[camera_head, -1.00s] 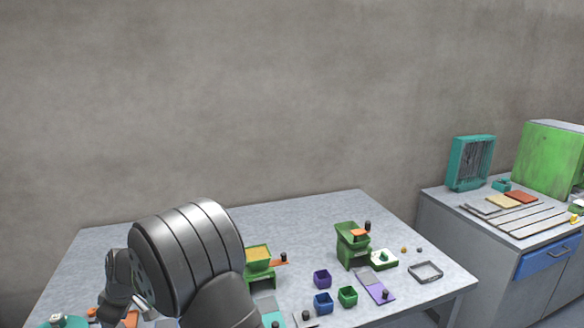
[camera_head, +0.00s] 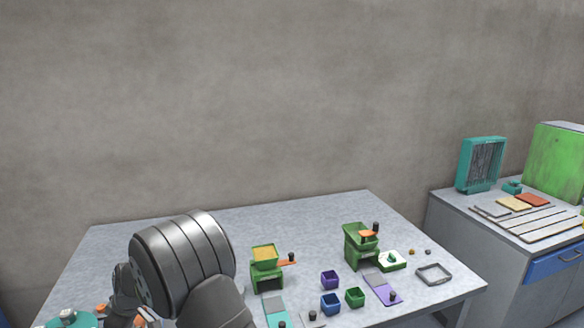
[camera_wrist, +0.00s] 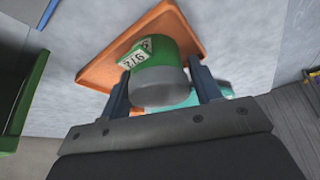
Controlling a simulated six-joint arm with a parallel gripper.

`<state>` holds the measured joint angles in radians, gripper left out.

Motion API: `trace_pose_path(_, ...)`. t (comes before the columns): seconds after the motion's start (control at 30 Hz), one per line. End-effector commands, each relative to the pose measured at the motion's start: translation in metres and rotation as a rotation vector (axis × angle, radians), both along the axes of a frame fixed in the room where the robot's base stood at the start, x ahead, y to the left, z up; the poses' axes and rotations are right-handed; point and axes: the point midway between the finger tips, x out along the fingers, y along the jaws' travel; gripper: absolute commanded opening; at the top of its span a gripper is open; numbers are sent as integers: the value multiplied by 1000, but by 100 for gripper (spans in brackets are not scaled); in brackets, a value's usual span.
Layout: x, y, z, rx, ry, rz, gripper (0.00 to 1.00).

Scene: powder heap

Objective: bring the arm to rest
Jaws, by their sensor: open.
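My gripper (camera_wrist: 160,70) shows in the wrist view with its two dark blue fingers apart. A green and grey cylinder (camera_wrist: 160,75) with a numbered white label appears between or just beyond the fingers. I cannot tell whether either finger touches it. An orange tray-like piece (camera_wrist: 140,45) is behind the cylinder. In the head view my arm fills the lower left over the table (camera_head: 400,310), and the gripper is not clearly visible there.
Two green hopper devices (camera_head: 268,268) (camera_head: 358,252) stand on the table. Small purple (camera_head: 330,280), blue (camera_head: 331,303) and green (camera_head: 355,297) cups sit in front. A grey frame (camera_head: 434,274) lies at the right. A side cabinet (camera_head: 470,235) holds more items. The table's back is clear.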

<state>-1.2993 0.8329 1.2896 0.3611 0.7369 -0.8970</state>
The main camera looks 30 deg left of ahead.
Motion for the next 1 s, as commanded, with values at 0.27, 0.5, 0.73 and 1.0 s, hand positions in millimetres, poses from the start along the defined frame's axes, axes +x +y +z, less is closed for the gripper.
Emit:
trace_pose_path(0.27, 14, -12, 53, 2, -1, -4, 58)
trace_pose_path(0.5, 44, -41, 78, 2, -1, -4, 58)
trace_pose_path(0.73, 72, -68, 102, 4, -1, -4, 58)
trace_pose_path(1.0, 95, -91, 111, 1, -2, -122, 58)
